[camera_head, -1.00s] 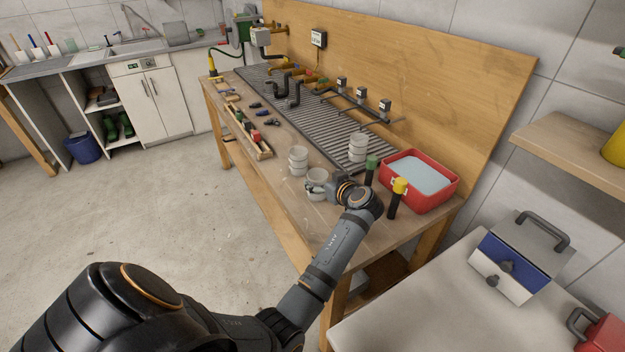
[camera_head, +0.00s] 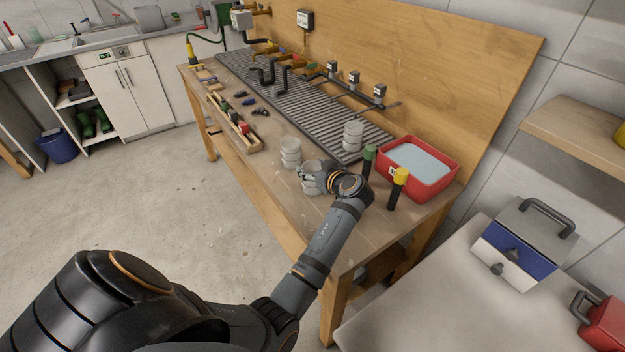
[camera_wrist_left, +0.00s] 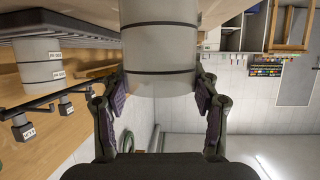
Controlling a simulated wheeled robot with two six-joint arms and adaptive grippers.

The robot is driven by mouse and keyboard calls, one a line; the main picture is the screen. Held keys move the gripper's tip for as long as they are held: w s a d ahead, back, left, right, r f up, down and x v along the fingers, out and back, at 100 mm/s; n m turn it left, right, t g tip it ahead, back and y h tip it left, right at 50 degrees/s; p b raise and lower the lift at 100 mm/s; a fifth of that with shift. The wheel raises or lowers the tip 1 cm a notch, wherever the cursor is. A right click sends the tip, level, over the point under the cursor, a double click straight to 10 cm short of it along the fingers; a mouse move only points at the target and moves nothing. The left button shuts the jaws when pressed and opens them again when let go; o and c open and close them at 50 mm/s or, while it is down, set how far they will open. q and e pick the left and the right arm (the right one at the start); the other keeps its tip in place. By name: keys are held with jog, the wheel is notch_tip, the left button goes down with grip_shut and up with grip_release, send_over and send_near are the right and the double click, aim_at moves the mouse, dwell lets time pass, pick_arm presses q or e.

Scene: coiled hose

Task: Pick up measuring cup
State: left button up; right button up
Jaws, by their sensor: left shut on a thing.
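A pale grey measuring cup (camera_head: 312,182) with dark bands stands at the front of the wooden workbench. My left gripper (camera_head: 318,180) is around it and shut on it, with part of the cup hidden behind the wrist. In the left wrist view the cup (camera_wrist_left: 158,60) fills the upper middle, and the two padded fingers (camera_wrist_left: 160,97) press on its sides. I cannot tell whether the cup is clear of the bench. My right gripper is not in view.
Similar cups stand to the left (camera_head: 290,153) and behind on the ribbed drain mat (camera_head: 353,136). A green-topped bottle (camera_head: 369,160), a yellow-topped bottle (camera_head: 398,188) and a red basin (camera_head: 436,182) stand close on the right. A wooden tool tray (camera_head: 232,128) lies further left.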

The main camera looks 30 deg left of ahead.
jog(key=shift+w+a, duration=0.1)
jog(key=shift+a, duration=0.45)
pick_arm(q)
jog(key=shift+r, duration=0.1)
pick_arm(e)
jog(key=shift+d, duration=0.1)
pick_arm(q)
jog(key=shift+r+p, duration=0.5)
jog(key=shift+r, duration=0.1)
jog(key=shift+r+p, duration=1.1)
jog(key=shift+r, duration=0.75)
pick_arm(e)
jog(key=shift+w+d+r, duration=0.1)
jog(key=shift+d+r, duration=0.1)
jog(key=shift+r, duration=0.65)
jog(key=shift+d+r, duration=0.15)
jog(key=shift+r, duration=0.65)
